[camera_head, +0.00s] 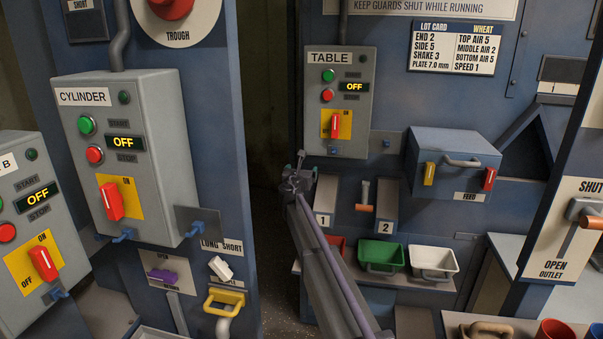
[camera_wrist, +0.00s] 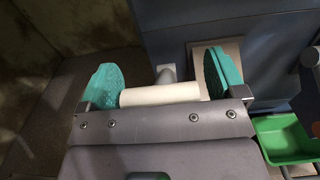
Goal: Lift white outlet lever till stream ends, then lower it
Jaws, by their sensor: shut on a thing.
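The white outlet lever's handle (camera_wrist: 160,95) is a short white bar on a stem, seen in the wrist view. My gripper (camera_wrist: 160,90) is shut on it, with one teal pad at each end of the bar. In the head view my gripper (camera_head: 300,172) is at the left edge of the panel, just left of the plate (camera_head: 326,190) above label 1. The white handle is hidden behind my gripper there. No stream of grain can be made out in either view.
An orange-handled lever (camera_head: 365,193) is right of the gripper, between the plates. Below are a partly hidden red bin (camera_head: 337,243), a green bin (camera_head: 380,254) and a white bin (camera_head: 432,262). The feed box (camera_head: 455,150) juts out at right. The cylinder box (camera_head: 130,160) stands at left.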

